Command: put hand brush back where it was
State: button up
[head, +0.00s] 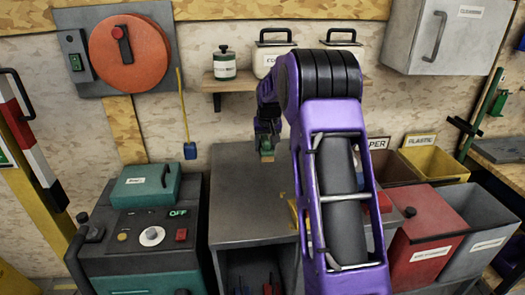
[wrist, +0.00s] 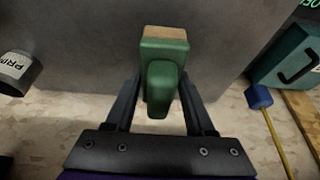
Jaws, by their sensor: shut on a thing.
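The hand brush (wrist: 166,75) is green with a tan end and sits between the two dark fingers of my gripper (wrist: 164,88) in the wrist view. My gripper is shut on it. In the head view my gripper (head: 267,141) reaches over the back of a grey cabinet top (head: 240,195), near the wall. The brush (head: 267,155) shows there as a small green and tan piece below the fingers. I cannot tell whether it touches the cabinet top. My purple arm hides the right part of the cabinet.
A wooden shelf (head: 236,84) with canisters hangs on the wall above. A teal box (head: 146,187) rests on a machine (head: 140,240) at left. A yellow stick with a blue end (head: 189,150) hangs beside it. Bins, including a red one (head: 425,222), stand at right. The cabinet top's left part is clear.

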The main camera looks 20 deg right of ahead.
jog(key=w, duration=0.2)
jog(key=w+d, duration=0.1)
jog(key=w, duration=0.1)
jog(key=w+f+p, duration=0.1)
jog(key=w, duration=0.1)
jog(key=shift+w+d+f, duration=0.1)
jog(key=shift+w+d, duration=0.05)
jog(key=shift+w, duration=0.1)
jog(key=shift+w+f, duration=0.15)
jog(key=shift+f, duration=2.7)
jog(key=shift+f, duration=0.1)
jog(key=shift+f, duration=0.15)
jog(key=o, duration=1.3)
